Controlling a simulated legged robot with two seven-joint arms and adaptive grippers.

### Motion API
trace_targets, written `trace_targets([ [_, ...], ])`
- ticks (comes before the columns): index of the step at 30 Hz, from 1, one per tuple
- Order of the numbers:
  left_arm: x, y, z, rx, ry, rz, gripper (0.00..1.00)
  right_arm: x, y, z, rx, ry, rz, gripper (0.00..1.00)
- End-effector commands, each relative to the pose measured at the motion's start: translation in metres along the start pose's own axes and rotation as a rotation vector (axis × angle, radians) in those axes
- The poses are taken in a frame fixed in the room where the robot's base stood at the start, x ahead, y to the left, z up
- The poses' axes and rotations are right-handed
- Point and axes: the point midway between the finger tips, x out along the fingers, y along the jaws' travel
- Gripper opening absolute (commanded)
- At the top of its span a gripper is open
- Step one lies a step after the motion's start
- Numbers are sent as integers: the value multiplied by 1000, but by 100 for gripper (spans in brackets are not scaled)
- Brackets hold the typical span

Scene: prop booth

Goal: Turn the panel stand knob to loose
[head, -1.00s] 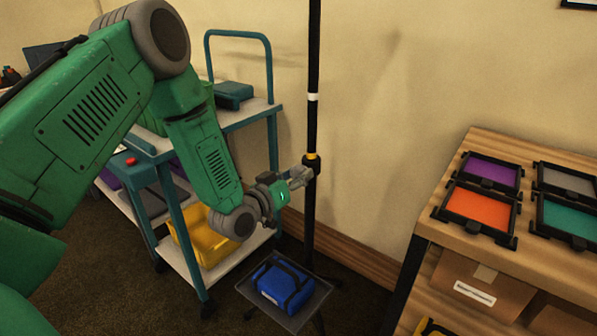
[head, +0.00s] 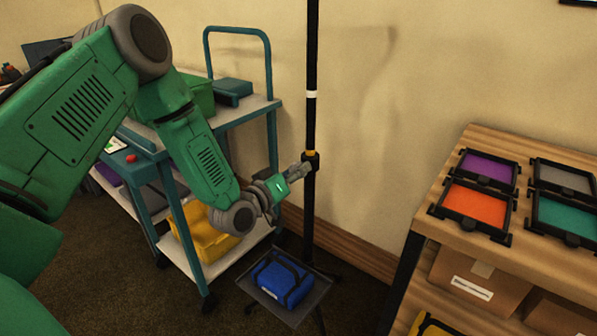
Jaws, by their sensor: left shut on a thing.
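The panel stand (head: 312,125) is a black upright pole with a white band, a yellow band and a black collar (head: 312,160) partway up. My left gripper (head: 304,168) reaches in from the left and is shut at the left side of that collar. The knob sits there between the fingers and is mostly hidden by them, so its setting cannot be read. My right gripper is not in view.
A blue case (head: 282,280) lies on a low grey tray at the stand's foot. A teal-framed trolley (head: 215,270) holds a yellow bin (head: 205,235) at left. A wooden shelf (head: 440,235) with colored filter frames stands at right.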

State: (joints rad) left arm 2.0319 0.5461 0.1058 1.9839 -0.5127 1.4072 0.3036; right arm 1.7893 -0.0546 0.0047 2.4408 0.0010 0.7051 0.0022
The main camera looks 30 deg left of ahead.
Motion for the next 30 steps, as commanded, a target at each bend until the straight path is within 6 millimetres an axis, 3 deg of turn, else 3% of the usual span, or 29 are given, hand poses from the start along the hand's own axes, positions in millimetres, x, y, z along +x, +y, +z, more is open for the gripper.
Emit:
trace_targets([
  [3,2,-1,-6,2,17,-2,6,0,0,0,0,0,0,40],
  [4,2,-1,-6,2,16,-2,45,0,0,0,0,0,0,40],
  [5,1,-1,-6,2,15,-2,56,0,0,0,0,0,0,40],
  [17,-4,-1,-1,2,4,-3,56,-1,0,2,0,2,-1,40],
  [20,-17,-1,-1,0,3,-4,56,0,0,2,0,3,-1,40],
  [30,-88,-4,-1,-3,5,-6,56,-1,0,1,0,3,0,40],
])
